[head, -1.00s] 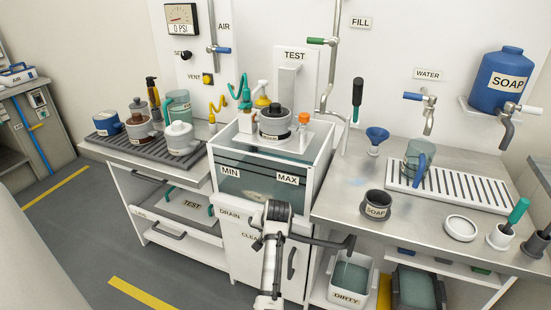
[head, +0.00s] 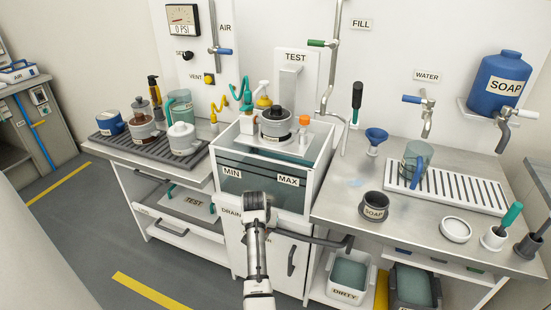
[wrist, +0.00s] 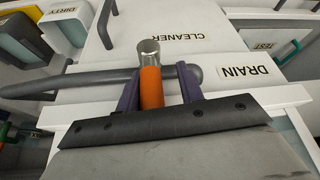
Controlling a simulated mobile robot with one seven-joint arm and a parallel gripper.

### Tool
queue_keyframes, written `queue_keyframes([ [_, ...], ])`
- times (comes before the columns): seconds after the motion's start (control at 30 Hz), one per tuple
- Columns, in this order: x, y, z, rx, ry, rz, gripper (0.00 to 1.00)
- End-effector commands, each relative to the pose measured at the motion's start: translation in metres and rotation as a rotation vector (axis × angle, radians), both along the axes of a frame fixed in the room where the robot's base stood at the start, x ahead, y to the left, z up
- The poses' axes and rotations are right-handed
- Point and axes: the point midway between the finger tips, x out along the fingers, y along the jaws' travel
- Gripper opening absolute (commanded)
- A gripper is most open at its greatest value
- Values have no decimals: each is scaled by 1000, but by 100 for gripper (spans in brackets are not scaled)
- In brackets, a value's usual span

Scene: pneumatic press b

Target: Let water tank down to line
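The water tank (head: 223,197) is the glass-fronted box in the middle of the head view, with MIN and MAX labels on its front. Dark teal water shows inside; its exact level against a line is hard to tell. In the wrist view, an orange drain handle (wrist: 151,88) with a metal tip stands on a dark grey pipe (wrist: 85,80), beside the DRAIN label (wrist: 244,68). My gripper (wrist: 160,88) has its purple fingers on either side of the handle, with a visible gap on the right. In the head view my arm hides the handle and fingertips.
The grey pipe (head: 325,241) runs right, above the DIRTY bin (head: 349,273). A cabinet handle (head: 291,261) is below it. On the tank top sits a dark-lidded pot (head: 275,125). The floor at left is clear.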

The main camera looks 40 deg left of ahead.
Motion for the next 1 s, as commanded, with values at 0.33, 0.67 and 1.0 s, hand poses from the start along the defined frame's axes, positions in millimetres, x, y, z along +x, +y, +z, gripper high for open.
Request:
queue_keyframes([
  [0.33, 1, -4, -3, -6, 4, -7, 47],
  [0.67, 2, -6, 14, -8, 4, -9, 47],
  [1.0, 2, -6, 34, -9, 5, -9, 47],
])
